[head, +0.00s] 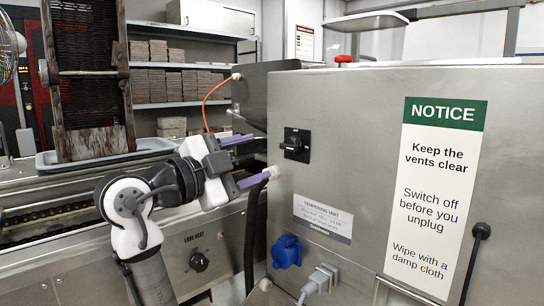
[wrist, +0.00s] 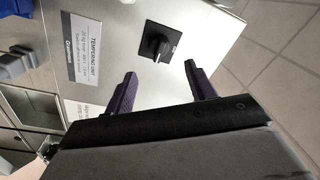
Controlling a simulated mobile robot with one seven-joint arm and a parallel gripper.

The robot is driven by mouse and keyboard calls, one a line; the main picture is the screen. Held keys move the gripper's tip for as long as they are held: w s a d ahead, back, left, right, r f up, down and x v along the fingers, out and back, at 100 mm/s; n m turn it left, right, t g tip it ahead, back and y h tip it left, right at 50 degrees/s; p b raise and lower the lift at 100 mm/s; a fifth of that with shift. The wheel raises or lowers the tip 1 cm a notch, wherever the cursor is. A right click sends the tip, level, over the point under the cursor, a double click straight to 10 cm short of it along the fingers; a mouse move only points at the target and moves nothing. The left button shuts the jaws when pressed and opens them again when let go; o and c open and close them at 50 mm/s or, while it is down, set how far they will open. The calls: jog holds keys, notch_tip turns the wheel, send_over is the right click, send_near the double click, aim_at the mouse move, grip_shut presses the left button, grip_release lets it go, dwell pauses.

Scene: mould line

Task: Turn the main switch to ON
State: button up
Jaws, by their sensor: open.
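The main switch (head: 296,145) is a black rotary knob on a square black plate, on the steel side of the tempering unit (head: 345,120). It also shows in the wrist view (wrist: 160,42), beyond my fingertips. The knob's handle looks roughly level in the head view; I cannot read its markings. My gripper (head: 245,160) is open and empty, with its two purple fingers pointing towards the panel, left of the switch. In the wrist view my gripper (wrist: 160,88) has its fingers well apart, and the switch lies ahead of the gap between them, not touched.
Below the switch are a label plate (head: 322,218), a blue socket (head: 286,251) and a grey plug (head: 320,280). A black hose (head: 252,225) and an orange cable (head: 216,88) run near my gripper. A notice (head: 436,190) is at the right. Another knob (head: 200,262) is on the lower left machine.

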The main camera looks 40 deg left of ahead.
jog(key=shift+s+a+f, duration=0.1)
jog(key=shift+s, duration=1.05)
jog(key=shift+s+a+f, duration=0.1)
jog(key=shift+s, duration=1.05)
